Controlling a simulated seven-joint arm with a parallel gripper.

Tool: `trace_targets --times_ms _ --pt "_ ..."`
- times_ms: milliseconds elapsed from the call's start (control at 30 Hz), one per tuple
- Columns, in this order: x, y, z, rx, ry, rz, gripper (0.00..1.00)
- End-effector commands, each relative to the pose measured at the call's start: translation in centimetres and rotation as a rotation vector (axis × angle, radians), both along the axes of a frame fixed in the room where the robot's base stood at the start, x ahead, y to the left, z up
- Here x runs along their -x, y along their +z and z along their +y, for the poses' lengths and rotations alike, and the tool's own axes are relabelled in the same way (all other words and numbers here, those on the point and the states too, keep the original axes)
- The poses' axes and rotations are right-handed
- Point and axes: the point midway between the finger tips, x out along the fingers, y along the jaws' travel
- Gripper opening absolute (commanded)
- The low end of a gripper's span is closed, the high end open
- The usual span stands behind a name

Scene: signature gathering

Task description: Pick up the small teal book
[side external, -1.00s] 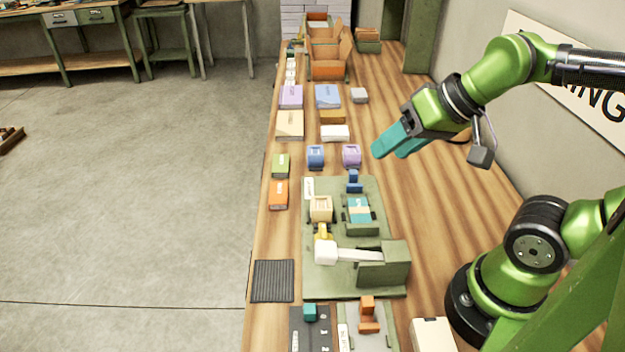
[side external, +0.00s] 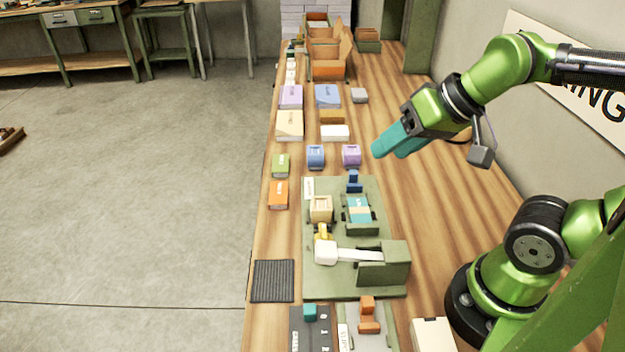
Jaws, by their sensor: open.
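A small teal book (side external: 358,209) with a pale band across it lies in a green holder on the green fixture board (side external: 345,285). A blue clamp-like piece (side external: 354,182) stands at its far end. My gripper (side external: 388,151) has teal fingers and is open and empty. It hangs above the table, up and to the right of the book in the picture, and is apart from it. The space between the fingers is partly hidden by the viewing angle.
A pale wooden block (side external: 321,209) and a white-headed arm-like press (side external: 340,254) share the board. Green (side external: 281,165) and orange (side external: 279,194) books lie left of it. Blue (side external: 315,156) and purple (side external: 351,155) blocks stand beyond. The table's right strip is mostly clear.

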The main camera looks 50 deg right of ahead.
Motion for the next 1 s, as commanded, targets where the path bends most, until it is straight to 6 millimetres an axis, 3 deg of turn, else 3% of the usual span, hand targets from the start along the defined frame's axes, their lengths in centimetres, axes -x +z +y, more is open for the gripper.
trace_targets --times_ms 100,300,667,1000 --pt "0.0 0.0 0.0 0.000 0.000 0.000 0.49" --pt "0.0 0.0 0.0 0.000 0.000 0.000 0.78" --pt "-0.3 -0.9 0.0 -0.002 0.001 0.040 0.78" --pt "-6.1 -4.5 -2.1 0.016 -0.107 0.386 0.78"
